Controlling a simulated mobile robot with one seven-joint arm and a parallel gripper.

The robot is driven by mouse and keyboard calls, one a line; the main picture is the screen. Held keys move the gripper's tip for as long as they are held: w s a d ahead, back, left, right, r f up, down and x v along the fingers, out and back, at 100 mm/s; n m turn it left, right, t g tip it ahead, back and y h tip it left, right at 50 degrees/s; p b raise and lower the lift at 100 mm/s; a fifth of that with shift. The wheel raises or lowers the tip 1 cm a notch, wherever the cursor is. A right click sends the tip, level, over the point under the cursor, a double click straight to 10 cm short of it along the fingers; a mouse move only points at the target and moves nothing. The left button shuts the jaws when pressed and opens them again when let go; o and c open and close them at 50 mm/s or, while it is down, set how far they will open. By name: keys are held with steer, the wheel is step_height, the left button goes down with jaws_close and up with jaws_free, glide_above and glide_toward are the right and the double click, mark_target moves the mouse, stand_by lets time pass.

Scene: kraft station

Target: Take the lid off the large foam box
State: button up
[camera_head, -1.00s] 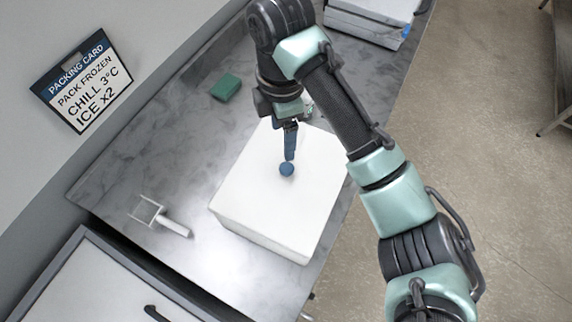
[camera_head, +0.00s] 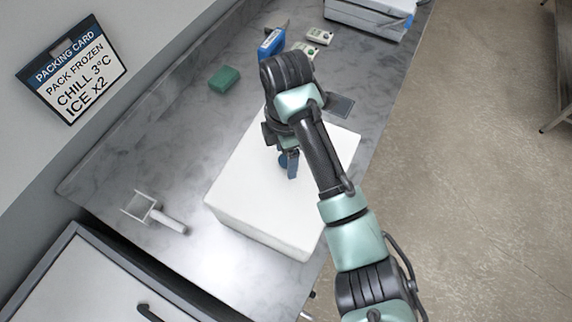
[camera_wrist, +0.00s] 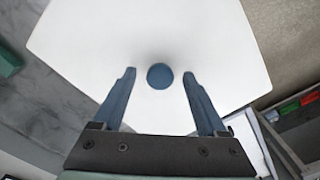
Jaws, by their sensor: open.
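The large white foam box (camera_head: 262,225) stands on the grey marbled counter with its lid (camera_head: 240,183) on top. A round blue knob (camera_wrist: 160,76) sits on the lid and shows between my two blue fingers in the wrist view. In the head view the knob (camera_head: 283,160) is partly hidden by a finger. My gripper (camera_wrist: 159,82) is open above the lid, with a finger on each side of the knob and a gap to both. Nothing is held.
A white-handled scoop (camera_head: 155,213) lies left of the box. A green block (camera_head: 224,79), a blue pack (camera_head: 271,43) and small white items (camera_head: 319,36) lie behind. White boxes (camera_head: 368,18) stand at the back right. The counter's left part is mostly clear.

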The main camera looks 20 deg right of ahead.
jaws_close()
stand_by(0.3)
steer(key=shift+r, duration=0.15)
